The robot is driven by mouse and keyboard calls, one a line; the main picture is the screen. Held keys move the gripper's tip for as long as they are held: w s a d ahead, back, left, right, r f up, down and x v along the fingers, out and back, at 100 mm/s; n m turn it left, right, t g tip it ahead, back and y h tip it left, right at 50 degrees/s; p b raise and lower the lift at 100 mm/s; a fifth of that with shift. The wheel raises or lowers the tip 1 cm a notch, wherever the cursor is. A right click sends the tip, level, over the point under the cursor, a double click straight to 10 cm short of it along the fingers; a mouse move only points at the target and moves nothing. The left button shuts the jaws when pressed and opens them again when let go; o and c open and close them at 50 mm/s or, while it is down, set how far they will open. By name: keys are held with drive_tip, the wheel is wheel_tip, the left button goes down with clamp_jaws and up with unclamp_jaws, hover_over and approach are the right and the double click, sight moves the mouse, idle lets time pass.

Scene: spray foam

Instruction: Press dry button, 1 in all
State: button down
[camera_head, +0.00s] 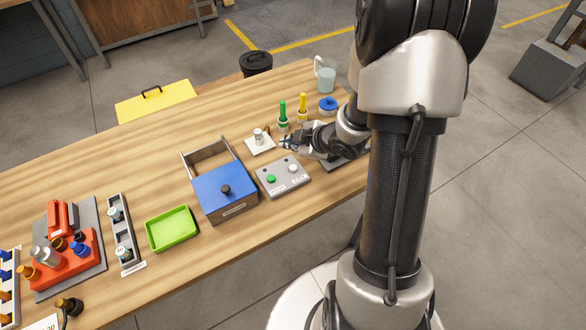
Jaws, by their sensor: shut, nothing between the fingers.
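A grey control panel (283,188) lies on the table right of the blue-lidded box. It carries a green button (271,179) on the left and a white button (293,168) on the right. Lettering is on its front right, too small to read surely, so I cannot tell which button is marked dry. My gripper (286,143) is shut and empty, behind the panel and apart from both buttons, with its fingertips pointing left. My arm comes in from the right.
The box with a blue lid (223,187) stands left of the panel. A white plate with a small metal fitting (259,139) is left of my gripper. A green tray (172,229) lies farther left.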

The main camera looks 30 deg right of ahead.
sight(291, 169)
wheel_tip(291, 169, down, 7)
drive_tip(key=b, duration=0.6)
drive_tip(key=shift+f, duration=0.15)
idle(0.9)
drive_tip(key=shift+f+b, duration=0.3)
drive_tip(key=shift+f, duration=0.1)
drive_tip(key=shift+f+b, duration=0.45)
drive_tip(key=shift+f, duration=0.05)
idle(0.6)
drive_tip(key=shift+r, duration=0.1)
drive_tip(key=shift+r+p, duration=0.85)
drive_tip(key=shift+p, duration=0.05)
wheel_tip(291, 169, up, 5)
drive_tip(key=p, duration=0.4)
drive_tip(key=shift+p, duration=0.35)
idle(0.4)
